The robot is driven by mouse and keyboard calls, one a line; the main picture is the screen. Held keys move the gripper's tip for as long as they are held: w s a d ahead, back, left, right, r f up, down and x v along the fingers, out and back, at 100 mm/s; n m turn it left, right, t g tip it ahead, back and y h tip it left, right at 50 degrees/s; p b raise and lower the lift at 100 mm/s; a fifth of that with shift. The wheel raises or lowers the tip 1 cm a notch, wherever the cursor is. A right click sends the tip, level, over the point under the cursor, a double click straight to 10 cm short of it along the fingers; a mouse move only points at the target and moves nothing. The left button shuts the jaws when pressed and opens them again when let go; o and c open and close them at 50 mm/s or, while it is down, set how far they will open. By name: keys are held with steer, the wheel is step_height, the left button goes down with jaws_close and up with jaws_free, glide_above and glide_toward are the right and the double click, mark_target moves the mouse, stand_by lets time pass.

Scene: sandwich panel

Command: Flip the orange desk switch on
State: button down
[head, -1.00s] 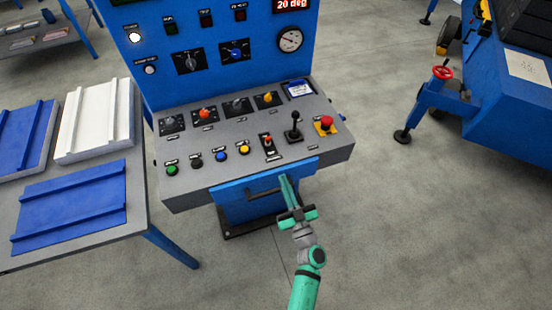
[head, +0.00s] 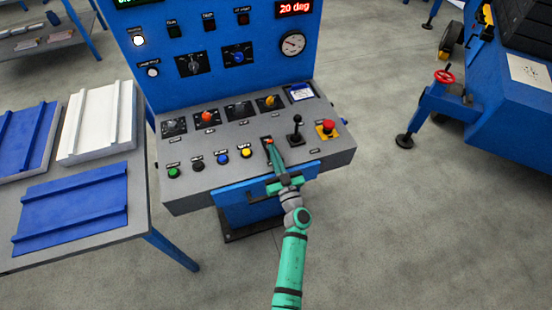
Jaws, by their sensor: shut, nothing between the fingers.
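The sloped grey desk of the blue console carries an orange-capped switch (head: 207,117) in its back row, second from the left. A small red-orange lever on a black plate (head: 268,140) sits in the front row, right of the yellow button. My gripper (head: 272,151) is shut and empty, its tips right at this front lever and covering much of its plate. I cannot tell whether the tips touch the lever. The orange-capped switch is up and left of my gripper, apart from it. Its on or off position is too small to read.
A black joystick (head: 296,130) and a red stop button on yellow (head: 327,127) stand right of my gripper. Green (head: 173,172), black, blue and yellow (head: 246,153) buttons line the front left. A dark handle crosses the blue front below the desk.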

stand_by(0.3)
steer(key=shift+w+a+r, duration=0.15)
steer(key=shift+w+r, duration=0.3)
steer(key=shift+r, duration=0.15)
steer(key=shift+s, duration=0.3)
steer(key=s+d+r, duration=0.1)
steer(key=s+d, duration=0.1)
steer(key=s, duration=0.4)
steer(key=s+d+r, duration=0.1)
steer(key=s+d, duration=0.1)
steer(key=s, duration=0.4)
steer(key=shift+s+r, duration=0.25)
steer(key=shift+r, duration=0.15)
